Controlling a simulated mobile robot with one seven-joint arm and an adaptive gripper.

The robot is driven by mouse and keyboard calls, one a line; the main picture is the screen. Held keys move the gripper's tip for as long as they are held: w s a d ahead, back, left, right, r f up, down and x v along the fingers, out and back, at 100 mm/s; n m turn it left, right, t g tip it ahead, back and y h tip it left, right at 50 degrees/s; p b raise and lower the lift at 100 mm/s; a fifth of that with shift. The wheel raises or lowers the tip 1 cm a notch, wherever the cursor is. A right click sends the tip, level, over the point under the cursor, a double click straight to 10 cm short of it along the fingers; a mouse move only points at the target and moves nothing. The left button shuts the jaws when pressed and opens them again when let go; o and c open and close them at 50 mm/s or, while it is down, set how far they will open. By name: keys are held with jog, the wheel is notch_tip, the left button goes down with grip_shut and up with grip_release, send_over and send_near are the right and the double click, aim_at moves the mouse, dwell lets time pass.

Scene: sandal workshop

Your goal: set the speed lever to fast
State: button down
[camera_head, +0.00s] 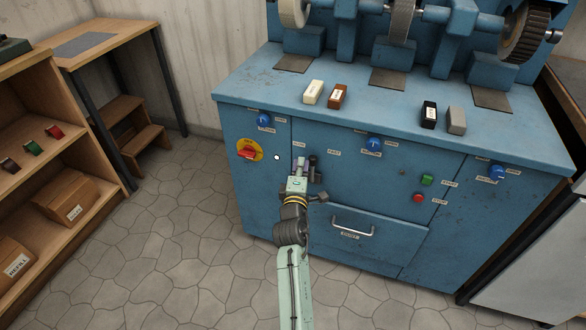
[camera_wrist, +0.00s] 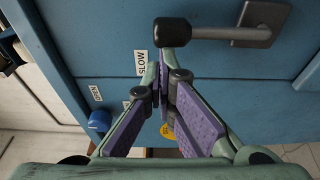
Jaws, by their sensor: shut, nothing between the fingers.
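The speed lever shows in the wrist view as a black knob (camera_wrist: 172,31) on a metal shaft, with a grey base plate (camera_wrist: 267,14) to its right. A white SLOW label (camera_wrist: 141,62) is close to the knob end. In the head view the dark lever (camera_head: 314,164) is on the cabinet front, pointing up and partly beside my gripper. My gripper (camera_head: 299,163) is just left of the lever there. Its purple-padded fingers (camera_wrist: 164,72) are shut and empty, just below the knob in the wrist view.
The blue grinding cabinet (camera_head: 250,115) fills the front. A drawer handle (camera_head: 352,226), a green button (camera_head: 427,180) and a red button (camera_head: 418,198) are to the right. The floor at left is clear.

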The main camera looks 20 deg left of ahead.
jog(key=shift+s+d+m+t+b, duration=0.1)
jog(key=shift+d+m+t+b, duration=0.6)
jog(key=shift+d+m+b, duration=1.45)
jog(key=shift+d+m+p, duration=0.45)
jog(key=shift+m+p, duration=0.2)
jog(key=shift+m, duration=0.1)
jog(key=shift+a+r, duration=0.15)
